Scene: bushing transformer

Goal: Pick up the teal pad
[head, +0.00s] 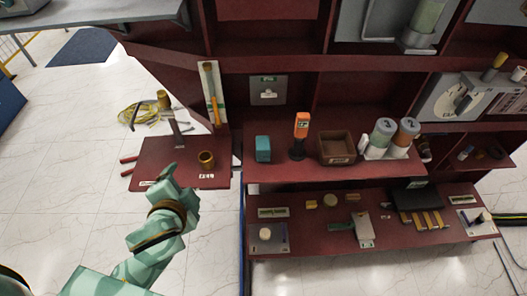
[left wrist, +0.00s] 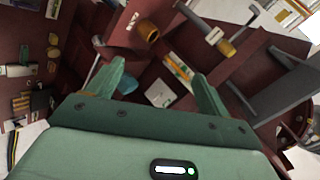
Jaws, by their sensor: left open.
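A teal block (head: 263,149), which looks like the teal pad, stands on the dark red middle shelf, left of an orange-and-black tool. My left gripper (head: 166,178) is in front of the small red side shelf, left of and lower in the picture than the teal block, and apart from it. In the left wrist view my left gripper (left wrist: 161,85) is open, with its two green fingers spread and nothing held between them. My right gripper is not in view.
The side shelf (head: 142,178) holds a hammer-like tool (head: 174,130) and a brass ring (head: 206,160). The orange tool (head: 301,128), a brown box (head: 337,148) and two canisters (head: 380,135) share the middle shelf. A lower red shelf (head: 305,235) holds several small parts. The tiled floor at left is mostly clear.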

